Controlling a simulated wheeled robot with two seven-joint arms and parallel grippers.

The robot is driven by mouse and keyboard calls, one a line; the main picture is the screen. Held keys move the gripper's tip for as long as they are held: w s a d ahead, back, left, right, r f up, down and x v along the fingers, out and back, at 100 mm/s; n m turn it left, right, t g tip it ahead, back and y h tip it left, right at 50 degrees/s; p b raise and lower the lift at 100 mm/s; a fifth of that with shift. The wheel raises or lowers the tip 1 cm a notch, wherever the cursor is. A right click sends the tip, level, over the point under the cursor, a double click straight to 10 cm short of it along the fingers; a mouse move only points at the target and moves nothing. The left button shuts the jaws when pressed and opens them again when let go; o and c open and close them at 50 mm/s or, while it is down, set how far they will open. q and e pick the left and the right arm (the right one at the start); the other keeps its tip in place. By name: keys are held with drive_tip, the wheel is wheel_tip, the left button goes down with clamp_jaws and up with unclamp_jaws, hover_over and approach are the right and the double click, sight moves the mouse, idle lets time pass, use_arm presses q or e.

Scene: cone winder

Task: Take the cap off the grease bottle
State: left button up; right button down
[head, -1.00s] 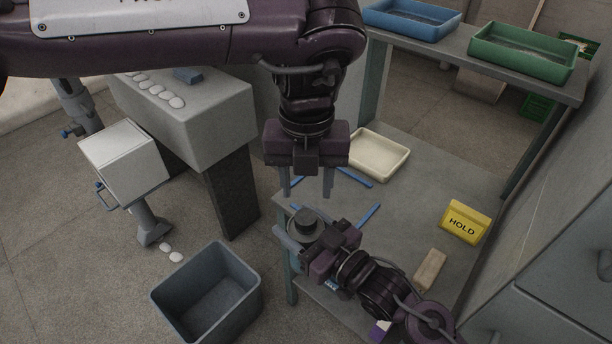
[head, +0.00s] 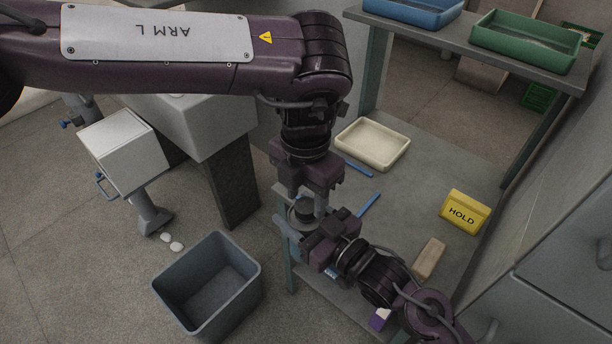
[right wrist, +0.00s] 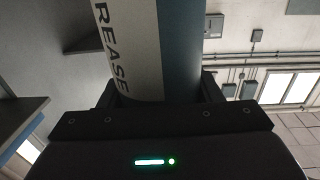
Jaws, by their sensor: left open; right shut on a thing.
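The grease bottle (head: 294,222) stands upright near the left edge of the table, mostly hidden by my grippers in the head view. In the right wrist view the bottle (right wrist: 150,45) shows a white label reading "REASE" and a blue side. Its dark round cap (head: 304,206) is on top. My right gripper (right wrist: 160,92) is shut on the bottle's body, one finger on each side. My left gripper (head: 307,200) points down from above, open, with its fingers on either side of the cap. Whether they touch the cap cannot be told.
A cream tray (head: 372,144), blue strips (head: 368,205), a yellow HOLD sign (head: 465,212) and a tan block (head: 428,259) are on the table (head: 410,190). A grey bin (head: 208,285) stands on the floor at left. Blue (head: 413,12) and green (head: 525,42) trays are on the shelf.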

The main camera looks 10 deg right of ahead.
use_arm(q)
drive_tip(key=shift+f, duration=0.75)
drive_tip(key=c, duration=0.8)
drive_tip(key=n, duration=0.4)
drive_tip(key=shift+d+n, duration=0.1)
drive_tip(key=shift+n, duration=1.2)
drive_tip(key=shift+r, duration=0.25)
drive_tip(key=shift+r, duration=0.9)
drive_tip(key=shift+r, duration=0.1)
